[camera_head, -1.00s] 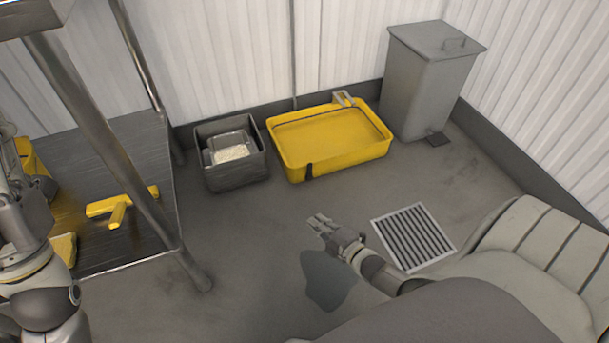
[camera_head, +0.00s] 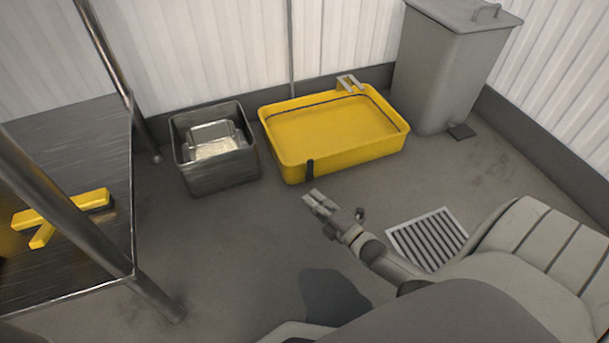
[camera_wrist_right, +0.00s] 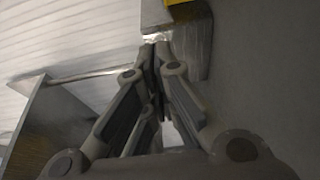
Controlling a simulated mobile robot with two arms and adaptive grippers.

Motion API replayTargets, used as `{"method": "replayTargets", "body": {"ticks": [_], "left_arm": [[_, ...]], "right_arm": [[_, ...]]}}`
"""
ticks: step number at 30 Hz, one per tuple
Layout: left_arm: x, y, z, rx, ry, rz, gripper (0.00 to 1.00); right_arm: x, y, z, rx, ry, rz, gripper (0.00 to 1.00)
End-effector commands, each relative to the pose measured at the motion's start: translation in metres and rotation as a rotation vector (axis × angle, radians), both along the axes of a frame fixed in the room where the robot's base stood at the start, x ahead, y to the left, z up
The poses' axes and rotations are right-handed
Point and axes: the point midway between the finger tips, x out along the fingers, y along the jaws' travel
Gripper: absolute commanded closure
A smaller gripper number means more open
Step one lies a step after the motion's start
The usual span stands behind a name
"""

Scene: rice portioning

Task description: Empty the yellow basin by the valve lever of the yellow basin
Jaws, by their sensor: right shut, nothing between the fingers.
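The yellow basin (camera_head: 352,159) stands on the floor by the back wall. A dark upright piece (camera_head: 310,169) on its front left side looks like the valve lever. My right gripper (camera_head: 308,198) is shut and empty, in front of the basin and just below the dark piece in the picture, apparently apart from it. In the right wrist view its fingertips (camera_wrist_right: 154,46) are together, and a bit of yellow (camera_wrist_right: 182,2) shows at the top edge. Whether the basin holds anything cannot be told surely. My left gripper is out of view.
A grey metal bin (camera_head: 221,178) holding a pan with pale contents stands left of the basin. A grey pedal bin (camera_head: 440,80) stands right. A floor grate (camera_head: 428,240) and a dark floor patch (camera_head: 332,297) lie in front. A metal table (camera_head: 75,255) is at left.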

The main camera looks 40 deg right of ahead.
Motion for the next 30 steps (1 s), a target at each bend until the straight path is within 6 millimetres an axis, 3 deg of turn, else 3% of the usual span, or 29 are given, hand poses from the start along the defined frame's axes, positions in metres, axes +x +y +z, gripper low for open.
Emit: {"method": "replayTargets", "body": {"ticks": [5,22,30], "left_arm": [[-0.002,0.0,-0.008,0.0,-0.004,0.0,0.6],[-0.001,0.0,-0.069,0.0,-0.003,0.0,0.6],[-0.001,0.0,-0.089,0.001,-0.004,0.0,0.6]], "right_arm": [[0.011,0.001,-0.003,-0.001,-0.002,0.001,1.0],[0.101,0.01,-0.005,-0.001,-0.004,0.001,1.0],[0.092,-0.02,-0.004,-0.003,0.0,0.0,1.0]]}}
